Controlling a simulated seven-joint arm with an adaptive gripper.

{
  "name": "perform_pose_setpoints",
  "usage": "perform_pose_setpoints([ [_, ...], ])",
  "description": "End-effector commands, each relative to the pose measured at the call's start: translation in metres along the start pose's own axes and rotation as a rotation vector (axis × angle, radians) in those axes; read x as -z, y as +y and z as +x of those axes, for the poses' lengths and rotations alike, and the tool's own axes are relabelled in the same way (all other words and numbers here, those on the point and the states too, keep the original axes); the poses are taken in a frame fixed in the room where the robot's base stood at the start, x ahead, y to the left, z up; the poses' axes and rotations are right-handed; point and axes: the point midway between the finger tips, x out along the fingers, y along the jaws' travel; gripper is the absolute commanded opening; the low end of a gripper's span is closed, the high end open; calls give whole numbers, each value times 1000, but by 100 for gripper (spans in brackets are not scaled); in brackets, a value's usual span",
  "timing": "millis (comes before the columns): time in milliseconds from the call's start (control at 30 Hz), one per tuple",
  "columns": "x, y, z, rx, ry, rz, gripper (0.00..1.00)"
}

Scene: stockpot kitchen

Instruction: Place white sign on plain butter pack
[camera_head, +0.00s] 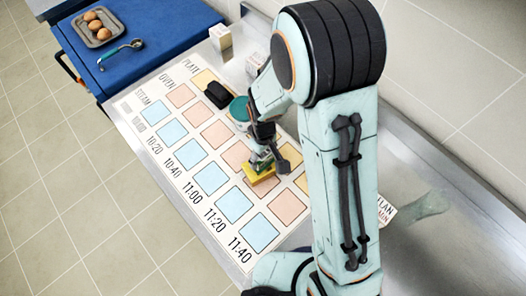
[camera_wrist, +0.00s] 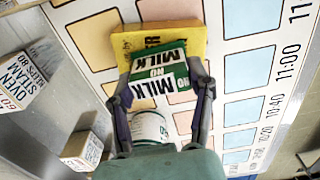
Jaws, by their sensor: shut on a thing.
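My gripper (camera_wrist: 160,92) is shut on a white sign with green edges (camera_wrist: 158,84), whose two faces read "NO MILK". A yellow pack (camera_wrist: 131,43), printed with dark letters partly hidden by the sign, lies on the printed board just beyond my fingertips. The sign overlaps the pack in the wrist view; I cannot tell whether they touch. In the head view my gripper (camera_head: 262,157) is low over the board, with the yellow pack (camera_head: 262,178) below it. The sign is small and partly hidden by my fingers there.
The board (camera_head: 150,150) has columns of coloured squares and times. A teal-lidded tin (camera_head: 239,109) and a black object (camera_head: 217,94) stand near the gripper. White boxes (camera_head: 220,38) stand toward the back. A blue surface (camera_head: 135,40) holds a tray of eggs (camera_head: 96,27) and a ladle.

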Motion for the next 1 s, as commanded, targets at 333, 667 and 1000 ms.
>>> perform_pose_setpoints([
  [333,0,0,2,0,-1,0,79],
  [667,0,0,-1,-1,1,0,79],
  [1000,2,1,-69,-3,8,0,79],
])
